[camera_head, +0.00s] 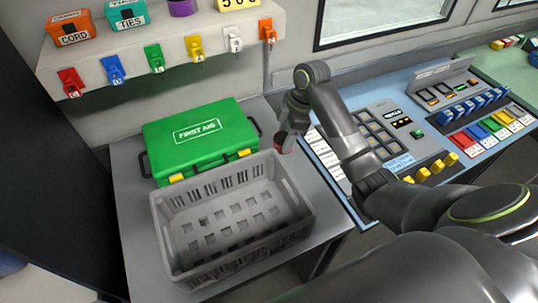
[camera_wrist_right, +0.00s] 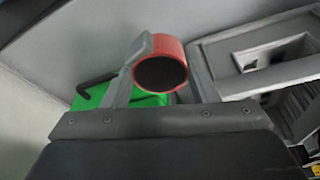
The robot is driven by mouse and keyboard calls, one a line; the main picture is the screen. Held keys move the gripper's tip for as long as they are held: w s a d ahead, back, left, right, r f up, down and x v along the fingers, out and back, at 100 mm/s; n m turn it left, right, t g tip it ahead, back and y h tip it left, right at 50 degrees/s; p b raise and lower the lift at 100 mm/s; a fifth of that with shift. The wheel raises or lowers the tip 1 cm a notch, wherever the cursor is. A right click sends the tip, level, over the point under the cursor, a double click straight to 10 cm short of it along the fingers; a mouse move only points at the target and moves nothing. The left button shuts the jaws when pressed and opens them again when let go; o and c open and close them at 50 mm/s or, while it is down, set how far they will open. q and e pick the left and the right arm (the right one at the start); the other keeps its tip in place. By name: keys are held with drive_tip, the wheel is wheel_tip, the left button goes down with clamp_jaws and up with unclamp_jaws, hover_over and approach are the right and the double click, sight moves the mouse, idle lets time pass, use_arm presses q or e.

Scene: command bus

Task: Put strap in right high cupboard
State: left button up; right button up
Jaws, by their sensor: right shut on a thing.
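My right gripper (camera_head: 290,134) is at the back of the counter, just right of the first aid case. In the right wrist view its two fingers (camera_wrist_right: 168,72) are shut on a red roll (camera_wrist_right: 172,49) with a dark middle, which looks like the strap. In the head view the strap (camera_head: 282,144) shows only as a small red patch under the gripper, held above the counter near the crate's back right corner. My left gripper is not in view. I cannot make out a high cupboard in either view.
A green first aid case (camera_head: 200,138) stands behind an empty grey crate (camera_head: 236,256) on the counter. A shelf (camera_head: 262,58) with several hanging colored tags and labelled boxes is above. A blue control desk (camera_head: 412,88) with switches lies to the right, below a window (camera_head: 378,18).

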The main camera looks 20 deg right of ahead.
wheel_tip(320, 180, down, 7)
drive_tip(key=shift+p, duration=0.9)
drive_tip(key=shift+f, duration=0.35)
drive_tip(key=shift+f, duration=0.15)
drive_tip(key=o, duration=1)
